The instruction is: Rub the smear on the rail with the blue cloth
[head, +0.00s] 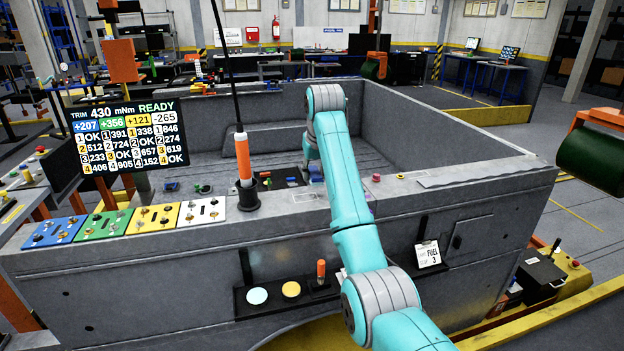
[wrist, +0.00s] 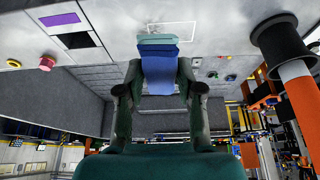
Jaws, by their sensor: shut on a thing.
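In the wrist view my gripper (wrist: 160,66) is shut on the blue cloth (wrist: 159,82), which sits between its two dark green fingers. A teal piece in two shades shows just beyond the cloth; I cannot tell if it is part of it. Beyond the fingertips is the grey rail top (wrist: 110,20), with a thin white outlined rectangle (wrist: 181,23) partly behind the teal piece. I cannot tell whether the cloth touches the rail. In the head view my arm reaches over the rail (head: 430,198) and hides most of my gripper.
A red button (wrist: 47,63) and a purple panel (wrist: 60,19) are on the rail. A black-based post with an orange sleeve (head: 243,158) stands left of my arm. Coloured switch plates (head: 156,217) line the rail's left. The carrier's recessed bed (head: 235,165) lies behind.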

